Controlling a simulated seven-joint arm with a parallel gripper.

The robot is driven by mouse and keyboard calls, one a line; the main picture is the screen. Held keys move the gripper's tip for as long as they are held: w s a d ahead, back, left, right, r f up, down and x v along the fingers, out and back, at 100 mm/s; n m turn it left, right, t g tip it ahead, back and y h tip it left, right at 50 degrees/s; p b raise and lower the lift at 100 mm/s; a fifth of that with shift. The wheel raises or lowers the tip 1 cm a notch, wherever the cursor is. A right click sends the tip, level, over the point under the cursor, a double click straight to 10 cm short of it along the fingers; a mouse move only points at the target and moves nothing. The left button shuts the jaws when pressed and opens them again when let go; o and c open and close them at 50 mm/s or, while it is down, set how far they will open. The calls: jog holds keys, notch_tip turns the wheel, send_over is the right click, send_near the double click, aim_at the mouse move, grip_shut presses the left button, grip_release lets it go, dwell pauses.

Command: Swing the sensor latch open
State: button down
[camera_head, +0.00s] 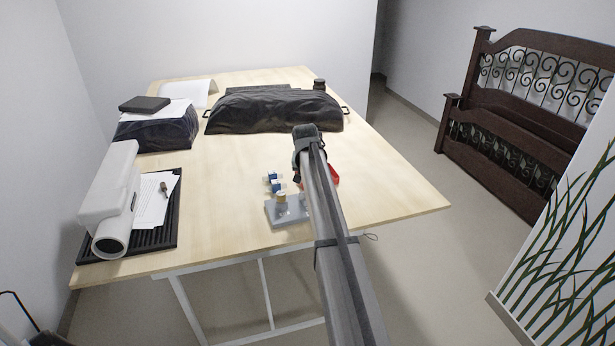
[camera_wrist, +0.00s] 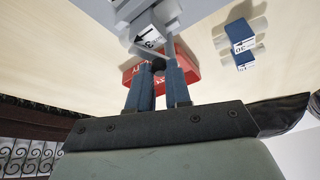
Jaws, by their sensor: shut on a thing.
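In the wrist view, my gripper (camera_wrist: 157,76) has its two blue fingers shut on a small dark round knob (camera_wrist: 158,64). A red block with white lettering (camera_wrist: 190,70) is right around the fingertips. A grey-white fitting with a black arrow and a printed label (camera_wrist: 148,22) is just beyond them. I cannot tell which part is the sensor latch. In the head view, my arm hides the fingertips and most of the fitting; only a red edge (camera_head: 334,177) shows beside it.
A blue part with white labels (camera_wrist: 241,36) lies apart to the right in the wrist view. In the head view, a grey base with a tan cylinder (camera_head: 283,200) stands left of my arm. A black-covered bulky object (camera_head: 265,112) lies behind. The table's right side is clear.

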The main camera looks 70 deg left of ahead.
jog(key=n, duration=0.2)
jog(key=w+n+g, duration=0.1)
jog(key=n, duration=0.1)
jog(key=n+g, duration=0.1)
jog(key=n, duration=0.1)
jog(key=shift+w+a, duration=0.25)
jog(key=shift+a, duration=0.1)
jog(key=n, duration=0.1)
jog(key=n+g, duration=0.1)
jog(key=n, duration=0.1)
jog(key=n+g, duration=0.1)
jog(key=shift+w+a+n, duration=0.25)
jog(key=shift+a+n, duration=0.15)
jog(key=shift+a+n+g+h, duration=0.15)
jog(key=shift+n+g+h, duration=0.1)
jog(key=shift+n, duration=0.5)
jog(key=shift+a+n+g+h, duration=0.15)
jog(key=shift+n+g, duration=0.1)
jog(key=shift+n, duration=0.5)
jog(key=c, duration=1.1)
grip_release()
jog(key=shift+o, duration=0.2)
jog(key=shift+w, duration=0.1)
jog(key=v, duration=1.3)
jog(key=shift+r, duration=0.35)
